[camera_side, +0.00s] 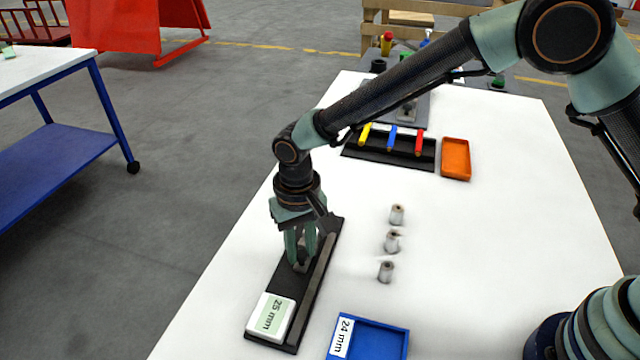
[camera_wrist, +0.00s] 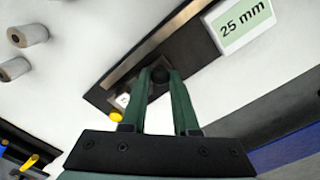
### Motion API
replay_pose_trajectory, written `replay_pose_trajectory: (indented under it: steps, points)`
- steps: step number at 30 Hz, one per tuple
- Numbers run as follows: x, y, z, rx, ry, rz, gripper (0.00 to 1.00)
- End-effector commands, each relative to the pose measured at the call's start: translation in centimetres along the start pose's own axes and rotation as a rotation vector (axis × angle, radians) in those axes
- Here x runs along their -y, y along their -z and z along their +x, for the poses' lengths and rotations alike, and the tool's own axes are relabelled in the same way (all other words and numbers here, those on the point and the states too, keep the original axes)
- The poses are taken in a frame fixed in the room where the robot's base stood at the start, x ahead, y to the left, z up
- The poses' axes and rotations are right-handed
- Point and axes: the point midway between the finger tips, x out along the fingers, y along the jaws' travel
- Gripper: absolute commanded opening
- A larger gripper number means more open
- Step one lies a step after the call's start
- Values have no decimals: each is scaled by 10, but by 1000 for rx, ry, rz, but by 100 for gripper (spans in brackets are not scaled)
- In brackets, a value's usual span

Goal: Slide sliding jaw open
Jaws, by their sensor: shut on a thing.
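A long dark fixture (camera_side: 318,273) lies on the white table with a grey rail along one side. A white block labelled "25 mm" (camera_side: 271,316) sits at its near end; the block also shows in the wrist view (camera_wrist: 240,22). My gripper (camera_side: 301,264) points down over the middle of the fixture. In the wrist view its green fingertips (camera_wrist: 160,78) are shut on a dark round knob (camera_wrist: 160,73), which I take to be the sliding jaw's. The jaw's body is mostly hidden by the fingers. A small pale marked piece (camera_wrist: 123,100) shows beside the left finger.
Three grey cylinders (camera_side: 391,242) stand in a row to the right. A blue tray marked "24 mm" (camera_side: 376,339) is at the near edge. Behind are an orange tray (camera_side: 456,158) and a black rack (camera_side: 387,151) with coloured pieces.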

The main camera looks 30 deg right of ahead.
Motion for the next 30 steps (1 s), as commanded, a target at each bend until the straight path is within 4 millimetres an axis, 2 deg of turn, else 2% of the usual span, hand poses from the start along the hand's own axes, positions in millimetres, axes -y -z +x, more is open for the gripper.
replay_pose_trajectory:
  steps: [7,15,16,26,30]
  points:
    - [19,-20,-1,2,-1,-4,0]
    - [22,-22,-1,2,-1,-4,0]
    - [22,-22,-1,1,-1,-4,40]
    - [21,-21,-1,0,0,-1,42]
    - [21,-20,-12,-1,1,-1,42]
